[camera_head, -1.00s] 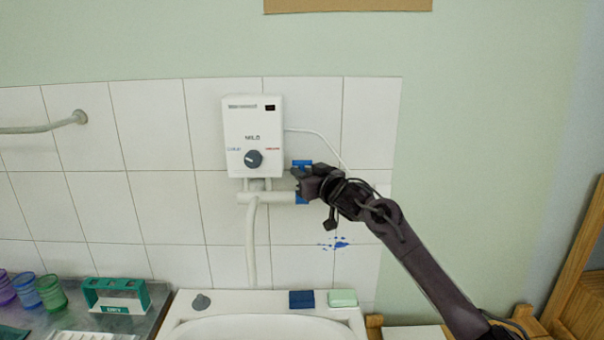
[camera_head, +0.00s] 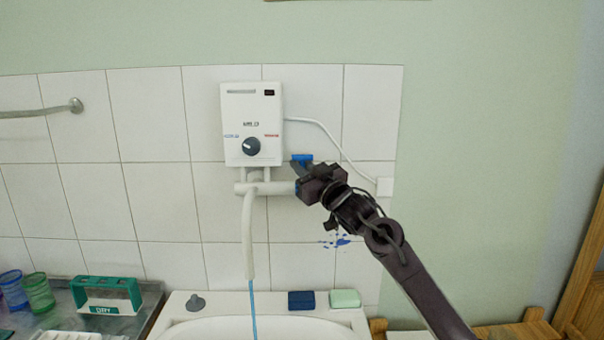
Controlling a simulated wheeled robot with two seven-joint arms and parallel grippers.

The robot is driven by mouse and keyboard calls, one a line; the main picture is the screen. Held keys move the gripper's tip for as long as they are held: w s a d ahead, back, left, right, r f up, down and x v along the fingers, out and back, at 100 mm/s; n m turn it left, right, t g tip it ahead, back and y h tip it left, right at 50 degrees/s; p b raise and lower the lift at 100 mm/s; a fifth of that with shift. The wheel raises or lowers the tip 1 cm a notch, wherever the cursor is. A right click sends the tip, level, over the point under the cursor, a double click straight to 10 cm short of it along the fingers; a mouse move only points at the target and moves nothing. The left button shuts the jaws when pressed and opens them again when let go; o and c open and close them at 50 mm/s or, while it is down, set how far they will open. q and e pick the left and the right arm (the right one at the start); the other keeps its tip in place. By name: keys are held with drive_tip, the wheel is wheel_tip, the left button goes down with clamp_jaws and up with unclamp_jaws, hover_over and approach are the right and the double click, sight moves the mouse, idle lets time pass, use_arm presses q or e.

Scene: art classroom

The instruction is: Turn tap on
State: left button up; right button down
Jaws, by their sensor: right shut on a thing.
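A white water heater (camera_head: 253,110) with a dark dial hangs on the tiled wall. Below it a white tap body (camera_head: 270,188) runs sideways, with a blue handle (camera_head: 301,159) at its right end. My right gripper (camera_head: 303,178) is shut on the blue handle and hides much of it. A white spout (camera_head: 248,235) hangs from the tap body, and a thin blue stream of water (camera_head: 253,305) runs from its lower end into the white sink (camera_head: 205,329). My left gripper is not in view.
A blue block (camera_head: 301,300) and a pale green block (camera_head: 344,298) lie on the sink's back rim, with a grey plug (camera_head: 195,302) at left. A green rack (camera_head: 106,295) and coloured cups (camera_head: 38,292) stand at left. A wooden frame (camera_head: 585,285) stands at right.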

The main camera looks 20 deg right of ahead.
drive_tip(key=c, duration=1.5)
unclamp_jaws()
drive_tip(key=shift+c, duration=0.2)
drive_tip(key=b+v, duration=0.2)
drive_tip(key=v, duration=0.5)
drive_tip(key=shift+s+b, duration=0.3)
drive_tip(key=shift+s, duration=0.05)
drive_tip(key=shift+d+f, duration=0.1)
drive_tip(key=shift+f, duration=0.05)
